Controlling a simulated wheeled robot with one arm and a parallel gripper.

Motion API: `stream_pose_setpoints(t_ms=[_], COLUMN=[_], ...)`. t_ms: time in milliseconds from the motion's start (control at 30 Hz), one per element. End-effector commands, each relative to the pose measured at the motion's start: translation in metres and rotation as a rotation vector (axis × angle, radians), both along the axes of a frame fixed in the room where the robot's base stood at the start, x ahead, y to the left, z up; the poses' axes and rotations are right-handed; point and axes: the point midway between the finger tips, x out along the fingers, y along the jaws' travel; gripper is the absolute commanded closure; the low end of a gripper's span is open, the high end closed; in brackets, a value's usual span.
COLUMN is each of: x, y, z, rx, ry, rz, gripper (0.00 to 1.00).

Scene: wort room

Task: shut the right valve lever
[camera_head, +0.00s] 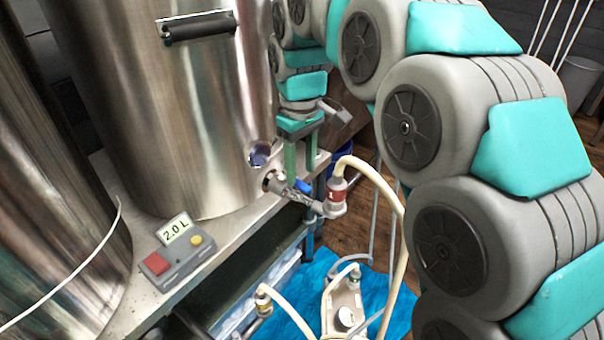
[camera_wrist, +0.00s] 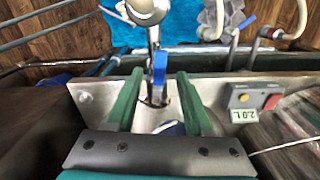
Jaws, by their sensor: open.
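The right valve (camera_head: 283,186) sticks out from the low side of the big steel kettle (camera_head: 160,100). Its blue lever (camera_head: 303,186) shows small in the head view. In the wrist view the lever (camera_wrist: 160,66) appears roughly in line with the metal valve pipe (camera_wrist: 154,36). My gripper (camera_head: 301,167) is above the valve, its green fingers pointing down. In the wrist view my gripper (camera_wrist: 159,76) is open, with the lever between the fingers in the picture. I see no clear contact. How far the tips are from the lever in depth is hard to tell.
A pale hose (camera_head: 375,175) leaves the valve by a red-banded fitting (camera_head: 337,192). A grey box reading 2.0 L (camera_head: 178,255) stands on the steel bench (camera_head: 130,305). A pump (camera_head: 345,308) sits below on a blue sheet.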

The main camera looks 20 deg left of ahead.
Motion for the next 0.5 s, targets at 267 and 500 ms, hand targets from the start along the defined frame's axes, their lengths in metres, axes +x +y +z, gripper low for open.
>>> stream_pose_setpoints(t_ms=[267, 500], x=[0.000, 0.000], y=[0.000, 0.000], z=[-0.024, -0.026], rx=[0.000, 0.000], ry=[0.001, 0.001], rz=[-0.001, -0.001], gripper=[0.47, 0.47])
